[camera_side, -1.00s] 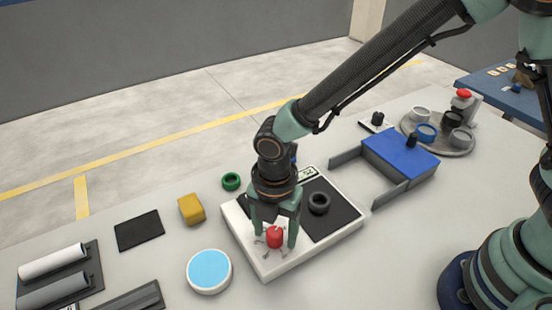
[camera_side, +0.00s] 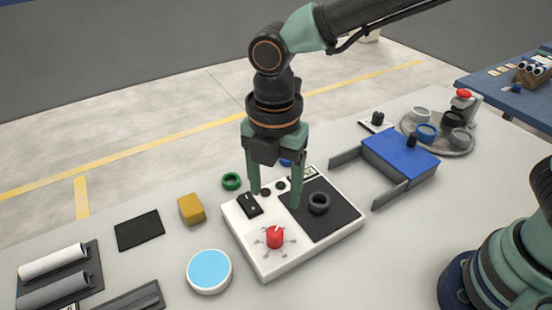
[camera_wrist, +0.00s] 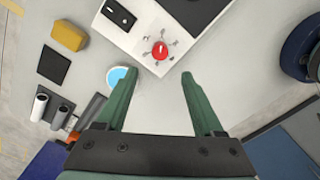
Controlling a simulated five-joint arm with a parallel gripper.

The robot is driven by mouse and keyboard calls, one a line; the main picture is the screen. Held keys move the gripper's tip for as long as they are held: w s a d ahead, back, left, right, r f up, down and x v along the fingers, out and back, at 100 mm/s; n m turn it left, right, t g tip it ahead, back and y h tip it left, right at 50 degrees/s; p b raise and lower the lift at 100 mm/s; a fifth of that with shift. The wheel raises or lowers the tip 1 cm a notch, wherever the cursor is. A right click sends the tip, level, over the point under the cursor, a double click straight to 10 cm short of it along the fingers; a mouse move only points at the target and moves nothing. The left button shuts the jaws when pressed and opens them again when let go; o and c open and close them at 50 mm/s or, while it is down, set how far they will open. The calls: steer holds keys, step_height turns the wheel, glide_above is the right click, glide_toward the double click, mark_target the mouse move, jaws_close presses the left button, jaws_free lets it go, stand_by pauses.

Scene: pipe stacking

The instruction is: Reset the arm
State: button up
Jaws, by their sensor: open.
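My gripper (camera_side: 277,198) is open and empty, with its green fingers pointing down above the white device in the side view. The fingers also show, spread apart, in the wrist view (camera_wrist: 156,82). The white device (camera_side: 262,262) has a red knob (camera_side: 275,238), a black switch (camera_side: 249,205) and a dark pad (camera_side: 335,218) with a dark ring (camera_side: 319,203) on it. In the wrist view the red knob (camera_wrist: 160,50) lies beyond the fingertips, apart from them. One finger hides part of the device's back area in the side view.
A yellow block (camera_side: 192,209), green ring (camera_side: 231,181), black mat (camera_side: 138,230) and blue-topped round pad (camera_side: 209,270) lie left of the device. A blue box with side rails (camera_side: 402,158) stands right. Behind it, a round tray (camera_side: 462,151) holds several rings.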

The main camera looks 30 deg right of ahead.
steer(key=s+d+r+m+t, duration=0.1)
steer(key=d+r+m, duration=0.3)
steer(key=d+m, duration=0.8)
steer(key=s+d+r+m+t, duration=0.1)
steer(key=d+r+m+t, duration=0.3)
steer(key=d+m, duration=0.9)
steer(key=shift+d+r+t, duration=0.3)
steer(key=shift+d+r, duration=0.15)
steer(key=shift+d, duration=0.25)
